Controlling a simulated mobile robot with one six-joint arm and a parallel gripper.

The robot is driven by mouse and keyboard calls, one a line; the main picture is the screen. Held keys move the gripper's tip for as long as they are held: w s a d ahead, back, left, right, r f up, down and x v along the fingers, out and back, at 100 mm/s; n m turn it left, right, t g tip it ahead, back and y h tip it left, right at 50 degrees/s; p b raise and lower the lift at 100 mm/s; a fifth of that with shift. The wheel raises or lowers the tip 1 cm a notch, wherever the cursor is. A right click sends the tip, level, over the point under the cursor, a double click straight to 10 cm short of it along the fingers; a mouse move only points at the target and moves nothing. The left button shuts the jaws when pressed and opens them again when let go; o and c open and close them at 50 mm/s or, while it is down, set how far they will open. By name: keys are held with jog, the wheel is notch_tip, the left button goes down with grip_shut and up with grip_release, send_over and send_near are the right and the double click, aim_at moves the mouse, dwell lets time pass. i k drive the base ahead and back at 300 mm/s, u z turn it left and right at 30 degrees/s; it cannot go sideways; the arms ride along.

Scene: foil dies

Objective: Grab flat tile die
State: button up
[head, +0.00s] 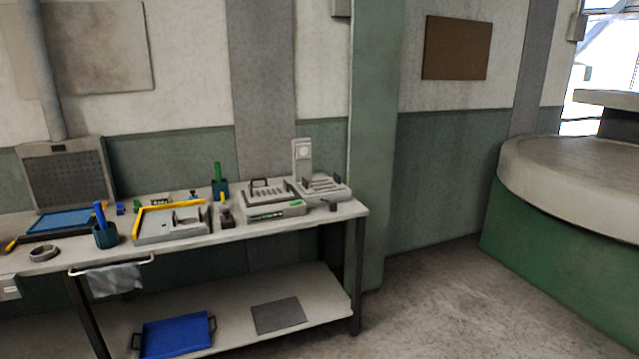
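No object stands out clearly as the flat tile die; at this distance the small parts are too small to tell apart. On the workbench (200,243), a grey block with a handle and green marks (275,211) stands toward the right end. A slotted grey holder (336,194) is beside it. A grey tray with a yellow edge (150,238) lies to their left, with a small metal part in it. My gripper is not in view.
A blue tray with dark handles (176,338) and a flat grey plate (278,316) lie on the lower shelf. A teal cup (105,238) and a metal ring (43,253) stand at the left. A cloth (115,279) hangs at the front. Floor (450,310) is clear at right.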

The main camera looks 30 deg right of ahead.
aim_at(321, 186)
jog(key=z, duration=0.05)
jog(key=i, duration=1.15)
jog(key=u, duration=0.3)
